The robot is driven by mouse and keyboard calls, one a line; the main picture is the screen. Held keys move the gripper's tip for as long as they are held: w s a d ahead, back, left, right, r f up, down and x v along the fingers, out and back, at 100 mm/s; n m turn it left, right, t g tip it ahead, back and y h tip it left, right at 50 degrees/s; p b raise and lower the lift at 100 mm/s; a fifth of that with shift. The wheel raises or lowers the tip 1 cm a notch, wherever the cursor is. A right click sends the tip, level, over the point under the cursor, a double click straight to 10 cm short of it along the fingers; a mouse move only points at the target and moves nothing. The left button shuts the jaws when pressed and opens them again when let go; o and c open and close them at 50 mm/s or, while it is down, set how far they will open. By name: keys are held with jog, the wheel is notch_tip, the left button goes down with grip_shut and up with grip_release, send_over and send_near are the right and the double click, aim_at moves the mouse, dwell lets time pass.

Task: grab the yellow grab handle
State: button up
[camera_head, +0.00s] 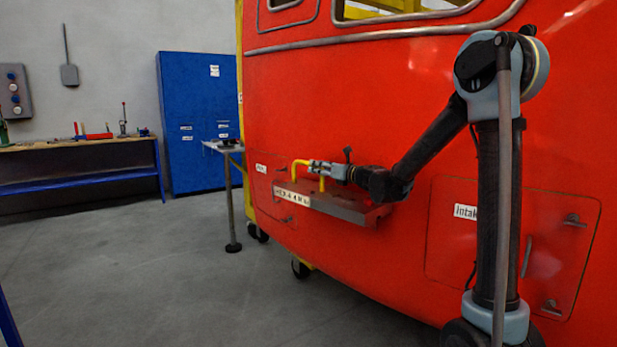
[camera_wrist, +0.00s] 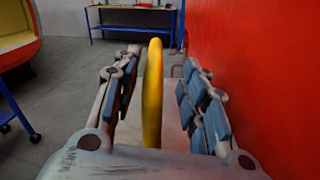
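The yellow grab handle (camera_head: 296,168) is a bent bar standing on a grey step ledge (camera_head: 345,207) on the red nosecone. In the wrist view, the handle (camera_wrist: 153,95) runs upright between the two padded fingers of my gripper (camera_wrist: 162,72). A gap shows on each side of the bar, so the fingers look open and apart from it. In the head view, my gripper (camera_head: 322,168) is level with the handle, at its right part, above the ledge. The fingers partly cover the handle there.
The red nosecone (camera_head: 370,105) stands close beside my gripper, on its right in the wrist view. A small table (camera_head: 224,147), a blue cabinet (camera_head: 195,110) and a workbench (camera_head: 75,146) are farther left. Grey floor (camera_head: 130,260) is clear at the left.

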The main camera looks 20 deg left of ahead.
send_near(297, 162)
jog(key=w+a, duration=0.2)
jog(key=shift+w+a+f, duration=0.15)
jog(key=shift+w+a, duration=0.25)
jog(key=shift+c, duration=0.4)
grip_shut()
